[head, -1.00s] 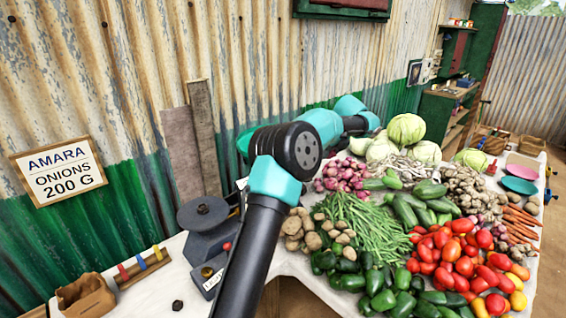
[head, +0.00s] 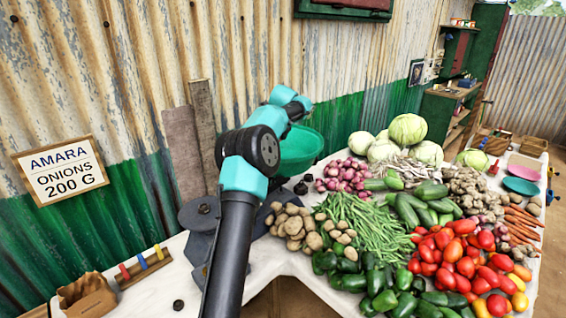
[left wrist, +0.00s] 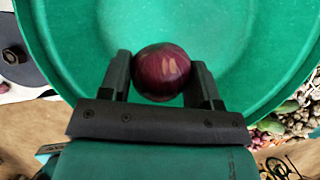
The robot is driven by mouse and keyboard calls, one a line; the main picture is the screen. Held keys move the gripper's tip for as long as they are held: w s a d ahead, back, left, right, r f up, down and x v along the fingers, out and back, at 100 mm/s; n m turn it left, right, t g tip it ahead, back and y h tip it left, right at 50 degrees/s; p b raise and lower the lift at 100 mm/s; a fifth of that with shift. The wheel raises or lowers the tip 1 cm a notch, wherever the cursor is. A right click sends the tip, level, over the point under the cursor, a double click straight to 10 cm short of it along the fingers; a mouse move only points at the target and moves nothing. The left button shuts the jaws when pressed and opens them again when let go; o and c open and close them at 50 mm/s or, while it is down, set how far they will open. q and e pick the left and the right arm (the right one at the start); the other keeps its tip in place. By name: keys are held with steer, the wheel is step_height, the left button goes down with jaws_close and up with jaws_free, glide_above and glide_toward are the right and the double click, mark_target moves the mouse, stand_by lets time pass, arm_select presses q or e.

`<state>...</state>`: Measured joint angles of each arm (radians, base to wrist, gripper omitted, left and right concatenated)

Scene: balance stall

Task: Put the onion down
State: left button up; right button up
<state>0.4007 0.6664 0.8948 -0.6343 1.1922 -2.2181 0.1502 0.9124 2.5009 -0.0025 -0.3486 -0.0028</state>
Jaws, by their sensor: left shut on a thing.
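The onion (left wrist: 162,72) is dark red and round, held between the two black fingers of my left gripper (left wrist: 161,62) in the left wrist view. The gripper is shut on it, over the inside of a green pan (left wrist: 240,40). I cannot tell whether the onion touches the pan. In the head view the green pan (head: 305,150) shows behind my left arm; the gripper and onion cannot be made out there. The balance's dark plate (head: 190,217) is at its left, partly behind my arm. My right gripper is not in view.
A sign (head: 60,172) reads "AMARA ONIONS 200 G". Potatoes (head: 290,222), red onions (head: 345,176), green beans (head: 355,215) and tomatoes (head: 455,265) crowd the table right of the balance. A rack of coloured weights (head: 145,266) and a brown tub (head: 90,297) stand at the left.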

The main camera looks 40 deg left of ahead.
arm_select(q)
steer(key=shift+s+a+f+m, duration=0.25)
steer(key=shift+s+a+m, duration=0.15)
steer(key=shift+s+m, duration=0.1)
steer(key=shift+w, duration=0.1)
steer(key=shift+f, duration=3.15)
steer(key=shift+f, duration=1.85)
steer(key=o, duration=0.9)
steer(key=shift+f, duration=0.1)
steer(key=shift+o, duration=0.2)
